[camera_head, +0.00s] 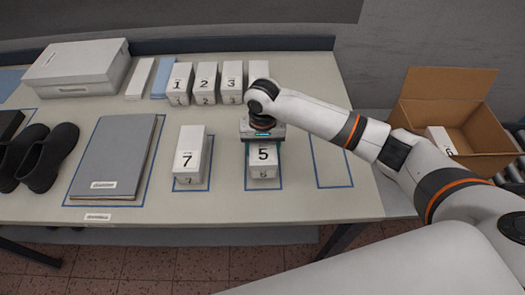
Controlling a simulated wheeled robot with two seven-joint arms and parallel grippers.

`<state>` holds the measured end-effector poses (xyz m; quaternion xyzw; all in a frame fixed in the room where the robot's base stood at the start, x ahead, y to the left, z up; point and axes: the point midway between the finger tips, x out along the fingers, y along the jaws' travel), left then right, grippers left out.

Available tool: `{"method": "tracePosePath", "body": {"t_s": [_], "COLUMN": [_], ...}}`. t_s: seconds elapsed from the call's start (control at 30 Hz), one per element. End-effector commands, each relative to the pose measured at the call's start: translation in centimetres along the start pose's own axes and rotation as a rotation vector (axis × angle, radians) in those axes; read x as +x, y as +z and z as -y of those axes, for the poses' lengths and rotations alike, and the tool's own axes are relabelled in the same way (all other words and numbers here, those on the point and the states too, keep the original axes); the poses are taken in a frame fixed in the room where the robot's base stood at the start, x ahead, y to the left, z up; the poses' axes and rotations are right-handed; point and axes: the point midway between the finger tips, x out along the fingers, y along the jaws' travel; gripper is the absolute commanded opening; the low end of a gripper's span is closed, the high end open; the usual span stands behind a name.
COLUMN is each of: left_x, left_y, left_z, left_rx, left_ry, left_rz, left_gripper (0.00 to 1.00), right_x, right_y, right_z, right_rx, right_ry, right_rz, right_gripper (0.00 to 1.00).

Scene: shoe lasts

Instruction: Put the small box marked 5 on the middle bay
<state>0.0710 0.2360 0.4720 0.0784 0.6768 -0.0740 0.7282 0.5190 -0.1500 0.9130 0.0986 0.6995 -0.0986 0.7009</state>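The small white box marked 5 (263,171) is at the middle outlined bay (250,188), between the bay with the box marked 7 (188,158) and an empty bay (333,172) on the right. The box is upright within the blue outline; I cannot tell whether it rests on the table. My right gripper (263,143) points down at the box's far end, with teal edges showing at both sides of it. Whether the fingers press on it is hidden. My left gripper is not in view.
Several numbered white boxes (206,82) stand in a row at the back, beside a large grey-white box (78,68). A grey folder-like slab (115,157) and black shoes (45,158) lie left. An open cardboard carton (442,105) holding a white box stands right of the table.

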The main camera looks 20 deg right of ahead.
Motion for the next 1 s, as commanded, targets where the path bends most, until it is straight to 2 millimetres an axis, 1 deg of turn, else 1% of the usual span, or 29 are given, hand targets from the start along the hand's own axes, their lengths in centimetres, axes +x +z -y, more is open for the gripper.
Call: {"method": "tracePosePath", "body": {"t_s": [0.03,0.1,0.2,0.33,0.53,0.57,0.6,0.7,1.0], "left_x": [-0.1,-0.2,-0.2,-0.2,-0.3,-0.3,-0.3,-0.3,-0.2], "left_y": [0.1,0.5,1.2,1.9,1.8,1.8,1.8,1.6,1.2], "left_z": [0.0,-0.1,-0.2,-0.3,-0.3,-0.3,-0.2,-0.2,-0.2], "left_rx": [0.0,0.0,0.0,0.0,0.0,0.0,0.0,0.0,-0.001], "left_ry": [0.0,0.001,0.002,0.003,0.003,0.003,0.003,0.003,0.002], "left_rz": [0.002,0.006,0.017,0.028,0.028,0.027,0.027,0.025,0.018], "left_gripper": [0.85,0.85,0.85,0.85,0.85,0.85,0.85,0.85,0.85], "right_x": [0.8,1.7,2.5,2.6,2.8,2.8,2.8,2.8,2.6], "right_y": [-0.1,-0.1,-0.1,0.0,-0.1,-0.1,-0.1,-0.1,0.0], "right_z": [0.0,0.0,0.0,0.0,0.0,0.0,0.0,0.0,0.0], "right_rx": [0.0,-0.001,-0.001,-0.001,-0.001,-0.001,-0.001,-0.001,-0.001], "right_ry": [-0.002,-0.001,0.0,0.0,0.0,0.0,0.0,0.0,0.0], "right_rz": [-0.002,-0.002,-0.001,0.0,-0.001,-0.001,-0.001,-0.001,0.0], "right_gripper": [0.36,0.36,0.36,0.36,0.36,0.65,0.72,0.85,0.85]}}
